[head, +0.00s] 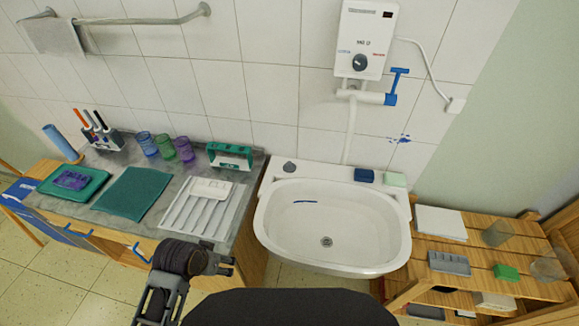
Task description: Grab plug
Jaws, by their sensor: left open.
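A small dark grey rounded piece (289,166), which looks like a sink plug, sits on the back left corner of the rim of the white sink (262,225). The drain (326,242) shows uncovered at the bottom of the basin. My left gripper (231,266) is open and empty, in front of the counter and left of the sink, well apart from the grey piece. My right gripper is not in view.
A white ridged tray (198,221), a green cloth (133,192) and several cups (166,148) are on the counter. A blue block (364,175) and a pale green block (395,179) lie on the sink's back rim. A wooden shelf (480,258) stands right. A tap pipe (350,135) hangs above the sink.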

